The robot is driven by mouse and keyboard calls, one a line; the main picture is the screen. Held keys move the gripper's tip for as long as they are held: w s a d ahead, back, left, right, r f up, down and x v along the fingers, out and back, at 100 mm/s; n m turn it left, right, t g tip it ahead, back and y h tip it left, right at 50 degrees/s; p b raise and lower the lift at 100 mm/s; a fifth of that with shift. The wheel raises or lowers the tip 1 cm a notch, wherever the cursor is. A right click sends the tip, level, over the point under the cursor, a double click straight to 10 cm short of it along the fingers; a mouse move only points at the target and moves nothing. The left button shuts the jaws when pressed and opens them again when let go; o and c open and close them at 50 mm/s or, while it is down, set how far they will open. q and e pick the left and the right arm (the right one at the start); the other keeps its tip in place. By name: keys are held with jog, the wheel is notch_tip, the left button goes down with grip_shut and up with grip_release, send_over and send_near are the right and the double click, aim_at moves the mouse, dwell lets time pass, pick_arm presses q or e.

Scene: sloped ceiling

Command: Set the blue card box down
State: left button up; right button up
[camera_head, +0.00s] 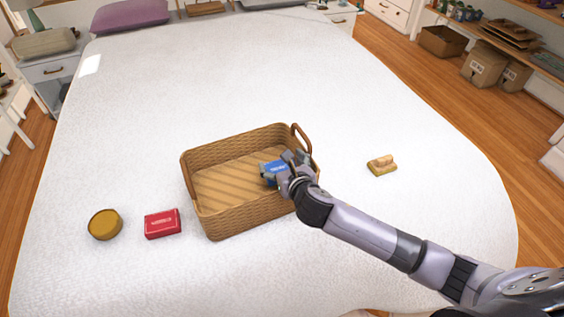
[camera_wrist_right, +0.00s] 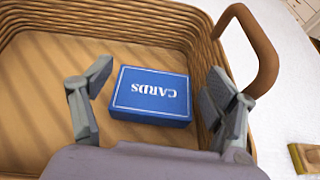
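The blue card box (camera_head: 274,171) lies inside the wicker basket (camera_head: 240,219), towards its right side. In the right wrist view the box (camera_wrist_right: 153,97) shows its "CARDS" face and appears to rest on the basket floor (camera_wrist_right: 45,90). My right gripper (camera_head: 284,171) reaches into the basket over its right side. In the wrist view its fingers (camera_wrist_right: 158,72) are spread on either side of the box, with a visible gap on both sides. My left gripper is not in view.
The basket stands on a wide white bed (camera_head: 220,90). A red box (camera_head: 163,223) and a round mustard tin (camera_head: 105,224) lie left of it. A small tan wooden item (camera_head: 382,165) lies to the right. The basket's right handle (camera_head: 301,136) rises close to my gripper.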

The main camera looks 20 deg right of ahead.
jog(key=shift+o, duration=1.4)
jog(key=shift+s+f, duration=0.25)
jog(key=shift+f, duration=0.35)
jog(key=shift+r, duration=0.2)
jog(key=r+v, duration=0.1)
jog(key=v, duration=1.1)
jog(key=shift+w+r+p, duration=0.2)
jog(key=shift+r+p, duration=0.05)
jog(key=shift+p, duration=0.1)
